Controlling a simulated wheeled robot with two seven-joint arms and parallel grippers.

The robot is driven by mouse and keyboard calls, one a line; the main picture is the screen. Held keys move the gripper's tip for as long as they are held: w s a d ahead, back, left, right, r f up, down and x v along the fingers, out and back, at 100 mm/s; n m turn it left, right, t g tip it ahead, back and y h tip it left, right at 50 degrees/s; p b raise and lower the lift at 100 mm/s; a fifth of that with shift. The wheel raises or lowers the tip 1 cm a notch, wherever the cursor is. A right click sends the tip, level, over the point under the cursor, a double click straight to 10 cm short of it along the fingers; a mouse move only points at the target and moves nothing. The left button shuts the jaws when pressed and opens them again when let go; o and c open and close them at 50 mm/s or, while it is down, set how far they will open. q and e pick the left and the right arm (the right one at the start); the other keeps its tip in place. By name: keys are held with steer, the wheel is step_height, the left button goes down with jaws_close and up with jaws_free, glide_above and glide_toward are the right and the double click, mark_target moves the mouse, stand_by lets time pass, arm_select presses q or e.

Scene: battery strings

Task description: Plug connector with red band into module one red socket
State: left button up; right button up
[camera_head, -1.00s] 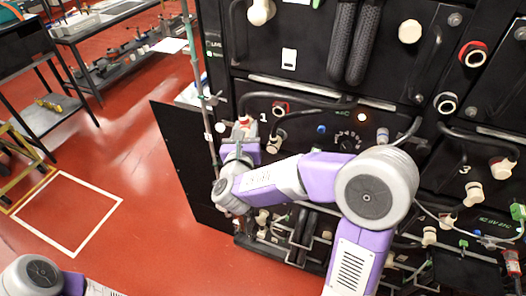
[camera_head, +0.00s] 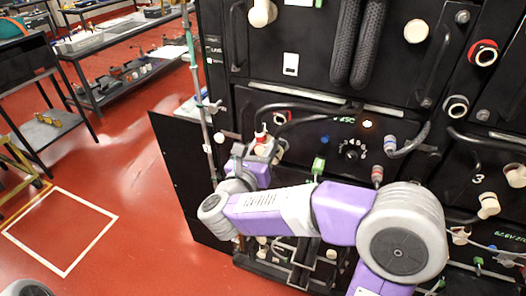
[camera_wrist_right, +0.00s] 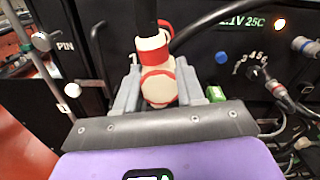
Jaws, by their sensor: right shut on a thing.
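My right gripper (camera_head: 258,157) is shut on the cream connector with red band (camera_head: 262,144), just in front of module one at the left of the rack. In the wrist view the connector (camera_wrist_right: 156,62) stands between the two grey fingers of the gripper (camera_wrist_right: 158,90), with red bands and a black cable going up. A red ring, apparently the red socket (camera_wrist_right: 165,26), shows partly behind it. My left gripper is out of view.
A black cable (camera_head: 310,98) arches across module one. A dial (camera_head: 352,150) and a grey plug (camera_head: 390,145) sit to the right. A thin upright pole (camera_head: 203,110) stands left of the gripper. Open red floor (camera_head: 120,170) lies at the left.

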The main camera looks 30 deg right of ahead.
mark_target(271, 135)
steer(key=shift+b+x, duration=0.7)
steer(key=shift+x, duration=2.15)
steer(key=shift+b, duration=0.6)
steer(key=shift+b, duration=0.55)
steer(key=shift+b, duration=0.5)
